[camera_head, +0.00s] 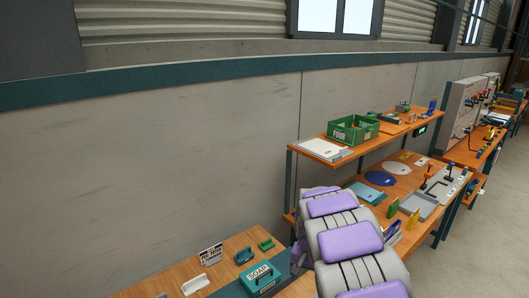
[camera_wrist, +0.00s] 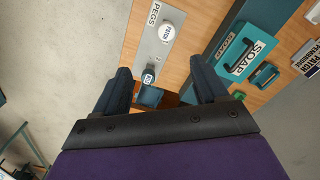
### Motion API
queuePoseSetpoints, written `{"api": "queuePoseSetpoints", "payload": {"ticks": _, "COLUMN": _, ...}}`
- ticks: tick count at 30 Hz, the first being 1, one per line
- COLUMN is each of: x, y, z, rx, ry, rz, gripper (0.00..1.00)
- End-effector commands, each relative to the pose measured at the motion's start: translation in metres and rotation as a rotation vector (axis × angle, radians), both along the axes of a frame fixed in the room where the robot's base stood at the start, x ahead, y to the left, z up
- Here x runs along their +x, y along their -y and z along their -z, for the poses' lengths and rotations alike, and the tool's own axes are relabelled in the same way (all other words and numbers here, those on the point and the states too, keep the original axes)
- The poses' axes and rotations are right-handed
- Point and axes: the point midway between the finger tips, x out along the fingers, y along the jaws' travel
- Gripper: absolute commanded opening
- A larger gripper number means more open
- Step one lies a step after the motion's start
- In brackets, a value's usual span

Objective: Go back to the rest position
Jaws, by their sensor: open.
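My gripper (camera_wrist: 160,67) is open in the wrist view, with a dark finger on each side and nothing held between them. It hangs above the edge of a wooden bench. Between and beyond the fingers are a grey panel labelled PEGS (camera_wrist: 158,45), a white round piece (camera_wrist: 166,32) on it and a small dark blue block (camera_wrist: 150,96). In the head view my purple and white arm fills the lower middle, and the gripper is hidden.
A teal SOAP box (camera_wrist: 245,55) stands right of the fingers; it also shows in the head view (camera_head: 262,280). The wooden bench (camera_head: 175,270) lies left of my arm. A shelf with a green crate (camera_head: 353,130) stands behind it. Open floor (camera_head: 480,245) lies right.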

Motion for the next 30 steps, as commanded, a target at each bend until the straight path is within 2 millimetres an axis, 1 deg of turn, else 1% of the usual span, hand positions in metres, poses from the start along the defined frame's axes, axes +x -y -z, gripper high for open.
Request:
{"api": "queuePoseSetpoints", "payload": {"ticks": 1, "x": -0.010, "y": 0.002, "z": -0.011, "rx": -0.005, "ry": 0.000, "rz": -0.003, "gripper": 0.73}}
{"api": "queuePoseSetpoints", "payload": {"ticks": 5, "x": -0.045, "y": 0.009, "z": -0.040, "rx": -0.017, "ry": -0.009, "rz": -0.018, "gripper": 0.73}}
{"api": "queuePoseSetpoints", "payload": {"ticks": 6, "x": -0.057, "y": 0.010, "z": -0.047, "rx": -0.019, "ry": -0.017, "rz": -0.024, "gripper": 0.73}}
{"api": "queuePoseSetpoints", "payload": {"ticks": 8, "x": -0.074, "y": 0.012, "z": -0.059, "rx": -0.021, "ry": -0.022, "rz": -0.033, "gripper": 0.73}}
{"api": "queuePoseSetpoints", "payload": {"ticks": 11, "x": -0.105, "y": 0.013, "z": -0.075, "rx": -0.021, "ry": -0.038, "rz": -0.052, "gripper": 0.73}}
{"api": "queuePoseSetpoints", "payload": {"ticks": 12, "x": -0.117, "y": 0.013, "z": -0.081, "rx": -0.019, "ry": -0.043, "rz": -0.059, "gripper": 0.73}}
{"api": "queuePoseSetpoints", "payload": {"ticks": 14, "x": -0.136, "y": 0.013, "z": -0.089, "rx": -0.018, "ry": -0.050, "rz": -0.073, "gripper": 0.73}}
{"api": "queuePoseSetpoints", "payload": {"ticks": 15, "x": -0.150, "y": 0.013, "z": -0.094, "rx": -0.017, "ry": -0.057, "rz": -0.082, "gripper": 0.73}}
{"api": "queuePoseSetpoints", "payload": {"ticks": 17, "x": -0.169, "y": 0.012, "z": -0.101, "rx": -0.012, "ry": -0.062, "rz": -0.097, "gripper": 0.73}}
{"api": "queuePoseSetpoints", "payload": {"ticks": 21, "x": -0.215, "y": 0.009, "z": -0.112, "rx": -0.001, "ry": -0.078, "rz": -0.139, "gripper": 0.73}}
{"api": "queuePoseSetpoints", "payload": {"ticks": 26, "x": -0.270, "y": 0.005, "z": -0.120, "rx": 0.014, "ry": -0.098, "rz": -0.198, "gripper": 0.73}}
{"api": "queuePoseSetpoints", "payload": {"ticks": 27, "x": -0.284, "y": 0.003, "z": -0.120, "rx": 0.018, "ry": -0.104, "rz": -0.215, "gripper": 0.73}}
{"api": "queuePoseSetpoints", "payload": {"ticks": 30, "x": -0.318, "y": 0.000, "z": -0.121, "rx": 0.027, "ry": -0.117, "rz": -0.256, "gripper": 0.73}}
